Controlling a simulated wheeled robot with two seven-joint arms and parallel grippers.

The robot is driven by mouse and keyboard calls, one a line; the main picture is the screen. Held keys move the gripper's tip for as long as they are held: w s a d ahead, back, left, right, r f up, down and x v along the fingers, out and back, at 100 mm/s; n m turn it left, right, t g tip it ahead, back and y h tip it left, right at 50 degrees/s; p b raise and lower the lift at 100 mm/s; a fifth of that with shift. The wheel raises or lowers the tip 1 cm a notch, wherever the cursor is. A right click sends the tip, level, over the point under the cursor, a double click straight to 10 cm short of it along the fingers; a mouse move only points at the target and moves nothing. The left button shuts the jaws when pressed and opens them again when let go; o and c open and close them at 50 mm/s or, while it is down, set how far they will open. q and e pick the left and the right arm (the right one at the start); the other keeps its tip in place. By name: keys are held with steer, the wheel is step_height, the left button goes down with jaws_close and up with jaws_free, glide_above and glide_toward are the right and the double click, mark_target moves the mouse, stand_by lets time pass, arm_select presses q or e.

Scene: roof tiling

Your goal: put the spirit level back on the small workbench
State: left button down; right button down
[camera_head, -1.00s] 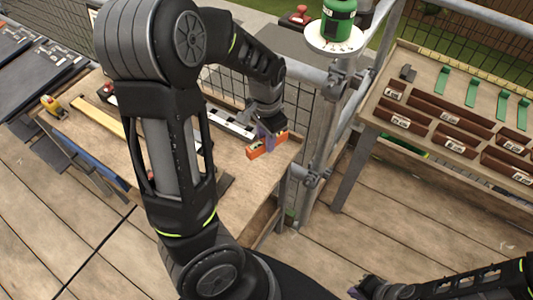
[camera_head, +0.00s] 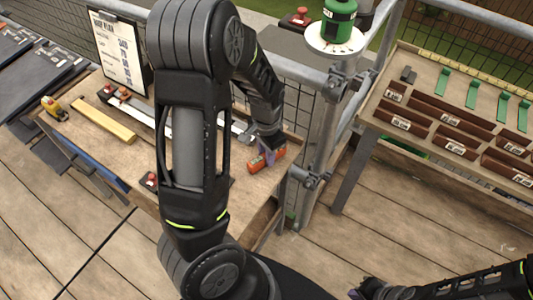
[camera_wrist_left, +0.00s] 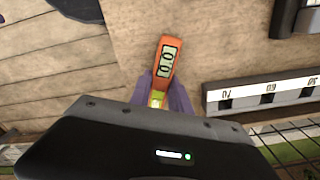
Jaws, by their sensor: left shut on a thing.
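The spirit level is a short orange tool (camera_head: 256,165).
A yellow bar (camera_head: 103,120), a long white ruler-like strip (camera_wrist_left: 262,93) and a clipboard (camera_head: 119,50) are on the bench. A metal post (camera_head: 318,150) stands just right of it. A sloped rack with brown tiles (camera_head: 440,130) is further right.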

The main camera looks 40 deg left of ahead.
arm_select(q)
steer(key=shift+f, duration=0.15)
steer(key=c, duration=1.2)
jaws_free()
step_height(320, 180, up, 12)
steer(key=shift+r, duration=0.2)
